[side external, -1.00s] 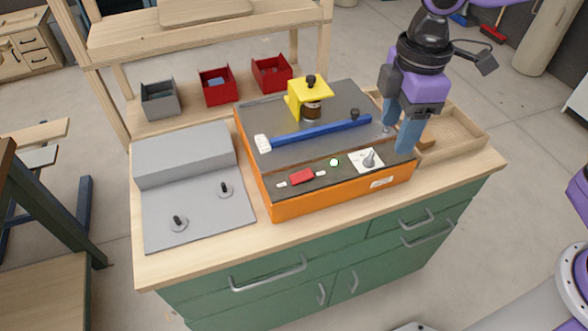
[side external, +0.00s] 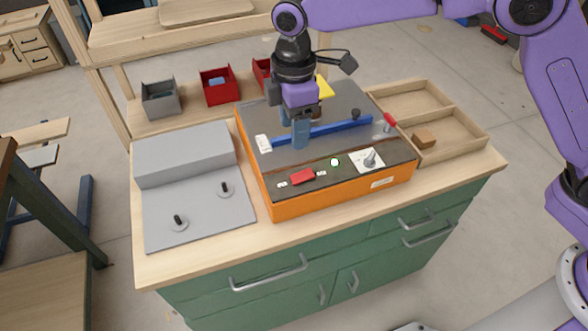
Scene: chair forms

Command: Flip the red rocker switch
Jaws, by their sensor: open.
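The red rocker switch (side external: 303,176) sits on the dark front strip of the orange-sided machine (side external: 330,198), between two small white labels. My gripper (side external: 293,131) is open and points down over the machine's top, behind the rocker switch and apart from it in the picture. Its blue fingers overlap the blue bar (side external: 338,129) in this view; I cannot tell how high above it they are. The fingers hold nothing that I can see.
On the machine are a grey rotary knob (side external: 370,158), a lit round button (side external: 334,162), a red-tipped lever (side external: 389,120) and a yellow bracket (side external: 325,87), partly hidden by my gripper. A wooden tray (side external: 465,128) stands right, a grey panel (side external: 200,205) left.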

